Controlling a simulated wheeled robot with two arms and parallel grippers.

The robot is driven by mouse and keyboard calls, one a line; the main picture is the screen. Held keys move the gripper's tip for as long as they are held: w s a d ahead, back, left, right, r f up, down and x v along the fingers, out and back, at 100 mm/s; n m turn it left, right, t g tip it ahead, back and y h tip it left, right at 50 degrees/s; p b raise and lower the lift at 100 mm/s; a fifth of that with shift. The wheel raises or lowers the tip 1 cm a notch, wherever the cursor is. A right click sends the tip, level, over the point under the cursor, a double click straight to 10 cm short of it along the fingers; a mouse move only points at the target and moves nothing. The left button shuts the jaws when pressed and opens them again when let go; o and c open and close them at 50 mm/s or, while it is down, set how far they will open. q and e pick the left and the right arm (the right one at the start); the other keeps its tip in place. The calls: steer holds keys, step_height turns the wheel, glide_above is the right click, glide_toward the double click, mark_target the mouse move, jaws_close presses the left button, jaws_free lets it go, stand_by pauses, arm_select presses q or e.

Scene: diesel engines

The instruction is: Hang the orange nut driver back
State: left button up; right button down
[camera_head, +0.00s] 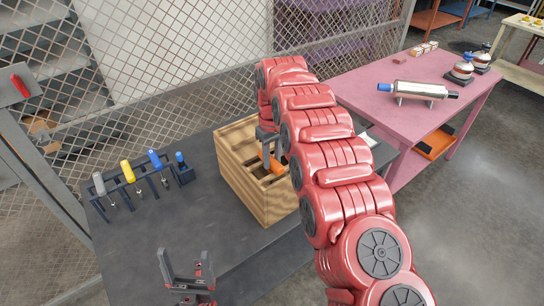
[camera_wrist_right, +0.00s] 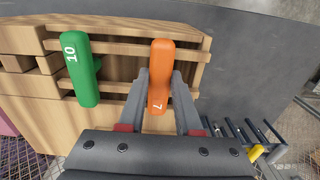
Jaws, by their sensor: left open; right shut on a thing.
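The orange nut driver (camera_wrist_right: 161,60), marked 7, is at the wooden box, with its handle between the two fingers of my right gripper (camera_wrist_right: 160,78), which is shut on it. In the head view the orange handle (camera_head: 274,164) shows at the box opening below my right gripper (camera_head: 268,143). Its shaft is hidden, and I cannot tell if it is lifted. The dark rack (camera_head: 127,184) at the left of the table holds a grey, a yellow and a blue driver. My left gripper (camera_head: 186,272) is open and empty near the table's front.
The slatted wooden box (camera_head: 262,200) also holds a green driver (camera_wrist_right: 80,68) marked 10. A small blue-topped item (camera_head: 183,170) stands at the rack's right end. The dark table (camera_head: 165,225) is clear between rack and box. A mesh fence (camera_head: 150,95) stands behind.

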mark_target(272, 160)
steer(key=shift+c, duration=0.8)
jaws_free()
steer(key=shift+r, duration=0.1)
steer(key=shift+r+p, duration=1.7)
steer(key=shift+p, duration=0.1)
step_height(272, 160, up, 6)
steer(key=p, duration=0.6)
